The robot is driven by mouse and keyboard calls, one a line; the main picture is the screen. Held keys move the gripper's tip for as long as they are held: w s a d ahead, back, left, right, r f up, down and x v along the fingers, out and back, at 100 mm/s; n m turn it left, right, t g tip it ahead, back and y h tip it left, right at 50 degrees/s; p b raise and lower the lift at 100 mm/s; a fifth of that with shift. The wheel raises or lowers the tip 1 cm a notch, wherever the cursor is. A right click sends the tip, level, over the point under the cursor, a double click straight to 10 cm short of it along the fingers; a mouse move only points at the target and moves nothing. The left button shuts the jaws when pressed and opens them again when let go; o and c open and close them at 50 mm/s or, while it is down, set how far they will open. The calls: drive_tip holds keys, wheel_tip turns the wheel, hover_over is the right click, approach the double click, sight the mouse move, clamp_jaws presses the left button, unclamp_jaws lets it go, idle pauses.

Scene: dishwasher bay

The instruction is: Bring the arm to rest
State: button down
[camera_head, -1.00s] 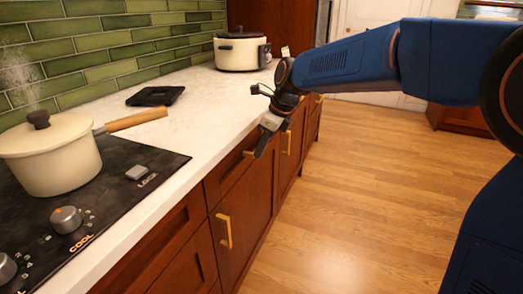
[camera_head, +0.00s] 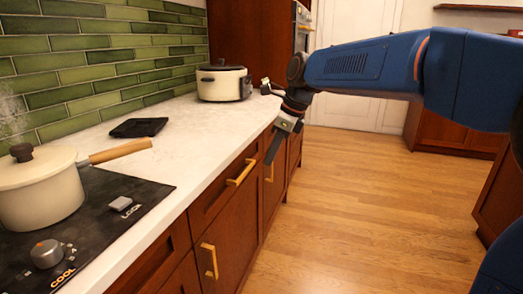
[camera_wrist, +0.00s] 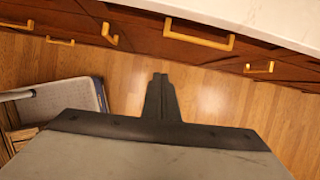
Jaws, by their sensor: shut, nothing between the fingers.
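My gripper (camera_head: 277,146) hangs at the end of the blue arm, pointing down in front of the wooden cabinet fronts. In the wrist view its fingers (camera_wrist: 159,85) are together with nothing between them, above the wood floor. In the head view the arm reaches in from the right, and the gripper is beside the counter edge, over the aisle. I cannot tell the exact gap between the gripper and the cabinet.
A cream pot (camera_head: 40,192) steams on the black cooktop (camera_head: 105,225). A black tray (camera_head: 138,127) and a cream cooker (camera_head: 224,82) are on the white counter (camera_head: 182,135). Gold handles (camera_head: 210,261) stick out. The wood floor (camera_head: 360,200) at right is clear.

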drive_tip(key=s+d+f+n+t+h, duration=0.1)
drive_tip(key=s+d+f+n, duration=0.4)
drive_tip(key=s, duration=0.5)
drive_tip(key=s+d+f+n+t+h, duration=0.1)
drive_tip(key=s+d+f+n, duration=0.4)
drive_tip(key=s+d+n, duration=0.4)
drive_tip(key=s+d+f+n+t+h, duration=0.1)
drive_tip(key=s+d+f+n, duration=0.4)
drive_tip(key=s+d, duration=0.6)
drive_tip(key=shift+s+f+n+h, duration=0.25)
drive_tip(key=shift+s+n+h, duration=0.25)
drive_tip(key=shift+n, duration=0.7)
